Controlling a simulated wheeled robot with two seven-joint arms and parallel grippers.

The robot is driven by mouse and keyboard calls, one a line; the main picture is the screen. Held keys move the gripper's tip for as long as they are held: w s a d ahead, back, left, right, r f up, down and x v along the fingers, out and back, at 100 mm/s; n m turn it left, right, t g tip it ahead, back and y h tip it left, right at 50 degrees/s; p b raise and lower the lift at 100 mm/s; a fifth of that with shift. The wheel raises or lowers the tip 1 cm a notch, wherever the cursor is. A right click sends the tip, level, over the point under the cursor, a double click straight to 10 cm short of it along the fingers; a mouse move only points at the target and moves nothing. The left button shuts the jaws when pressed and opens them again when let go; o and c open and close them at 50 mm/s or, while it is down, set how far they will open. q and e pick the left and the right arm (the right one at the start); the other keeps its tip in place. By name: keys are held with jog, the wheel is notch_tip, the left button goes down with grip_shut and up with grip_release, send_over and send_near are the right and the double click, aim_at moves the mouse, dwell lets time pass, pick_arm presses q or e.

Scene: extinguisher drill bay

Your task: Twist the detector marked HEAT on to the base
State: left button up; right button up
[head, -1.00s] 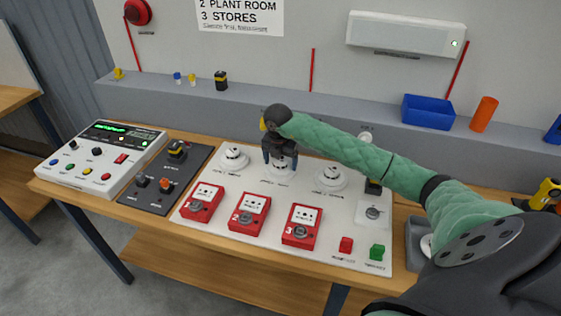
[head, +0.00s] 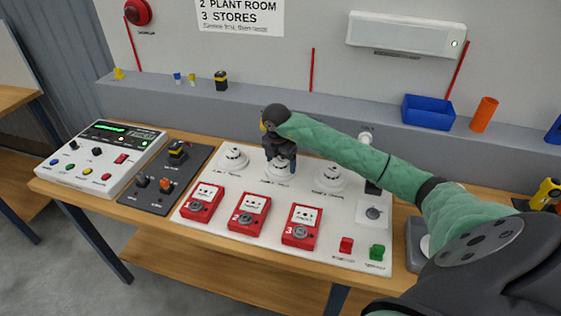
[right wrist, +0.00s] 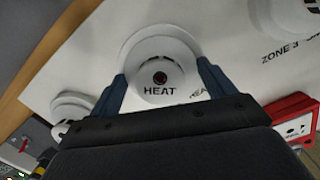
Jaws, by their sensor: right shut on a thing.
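My right gripper (right wrist: 162,76) is shut on the detector, one blue-grey finger on each side. In the head view, my right gripper (head: 280,158) points down over the middle of the three detector places and partly hides the detector (head: 278,170). My left gripper is not in view.
Other white detectors stand left (head: 233,158) and right (head: 330,178) on the white board (head: 270,245). Several red call points (head: 249,214) line its front. A control panel (head: 100,155) and a dark switch plate (head: 150,190) are on the left. A grey tray (head: 414,248) is right.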

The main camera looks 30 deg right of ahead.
jog(key=shift+m, duration=0.5)
jog(key=o, duration=0.9)
jog(key=shift+o, duration=0.2)
jog(key=shift+r, duration=0.2)
jog(key=shift+r+p, duration=1.25)
jog(key=shift+r, duration=2.1)
